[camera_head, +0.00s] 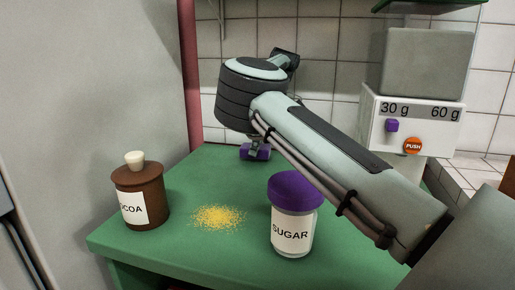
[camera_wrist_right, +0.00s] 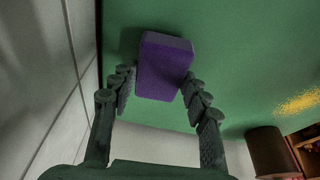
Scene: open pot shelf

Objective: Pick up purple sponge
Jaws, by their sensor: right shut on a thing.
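The purple sponge (camera_wrist_right: 162,68) is a block between the two fingers of my right gripper (camera_wrist_right: 160,88) in the right wrist view. The fingers press on its two sides. In the head view the sponge (camera_head: 262,152) shows just under my right gripper (camera_head: 255,147), at the back of the green table (camera_head: 180,180). My wrist hides much of the gripper there. I cannot tell whether the sponge touches the table or is slightly above it. My left gripper is not in view.
A brown cocoa jar (camera_head: 140,195) stands at the left. A sugar jar (camera_head: 293,225) with a purple lid stands in front of my right forearm. Yellow crumbs (camera_head: 218,217) lie between them. A white dispenser (camera_head: 410,118) is at the right; a tiled wall (camera_head: 335,50) is behind.

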